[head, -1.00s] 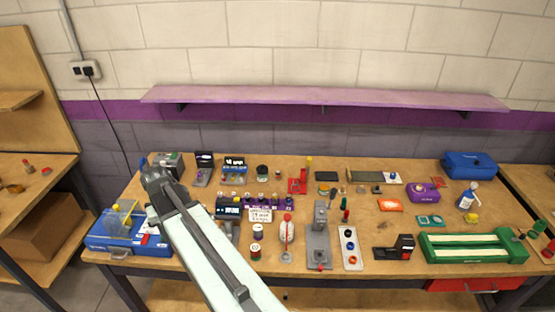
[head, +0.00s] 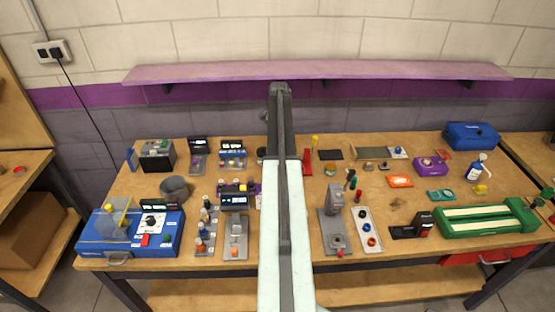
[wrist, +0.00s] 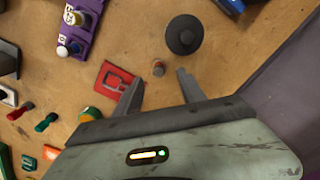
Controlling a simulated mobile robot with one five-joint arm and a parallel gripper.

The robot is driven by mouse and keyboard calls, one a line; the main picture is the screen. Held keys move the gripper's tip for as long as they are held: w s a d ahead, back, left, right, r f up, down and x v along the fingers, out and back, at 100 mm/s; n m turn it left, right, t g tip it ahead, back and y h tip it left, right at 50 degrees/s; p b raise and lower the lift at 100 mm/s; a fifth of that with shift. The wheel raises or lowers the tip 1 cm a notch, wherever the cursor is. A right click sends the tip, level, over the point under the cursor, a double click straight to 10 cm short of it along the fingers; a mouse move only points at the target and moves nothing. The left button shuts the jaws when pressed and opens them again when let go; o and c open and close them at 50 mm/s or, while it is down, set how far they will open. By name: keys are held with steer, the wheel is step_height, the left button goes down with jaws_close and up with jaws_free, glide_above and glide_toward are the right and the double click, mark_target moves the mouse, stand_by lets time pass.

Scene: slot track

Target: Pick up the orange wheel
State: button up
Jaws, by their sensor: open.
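An orange ring-shaped piece (head: 367,227), which looks like the orange wheel, sits on a white tray (head: 377,249) with other dark and blue pieces, toward the front of the bench. I cannot make it out in the wrist view. My gripper (wrist: 159,92) is open and empty above the back part of the bench. In the head view my arm runs up the middle, and the jaws themselves are hard to make out.
A black disc (wrist: 183,35), a red plate (wrist: 115,77) and a purple rack (wrist: 75,38) lie around my gripper. A grey stand (head: 336,228) is just left of the white tray. A green fixture (head: 485,221) stands at right. A purple shelf (head: 400,70) runs along the wall.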

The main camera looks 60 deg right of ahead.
step_height(320, 180, down, 2)
steer(key=shift+f+b, duration=0.15)
steer(key=shift+b, duration=1)
steer(key=f+b, duration=0.5)
steer(key=shift+s+d+f+b, duration=0.15)
steer(key=shift+s+f+b, duration=0.05)
steer(key=shift+f+b, duration=0.15)
steer(key=shift+r, duration=0.15)
steer(key=shift+c, duration=0.2)
jaws_close()
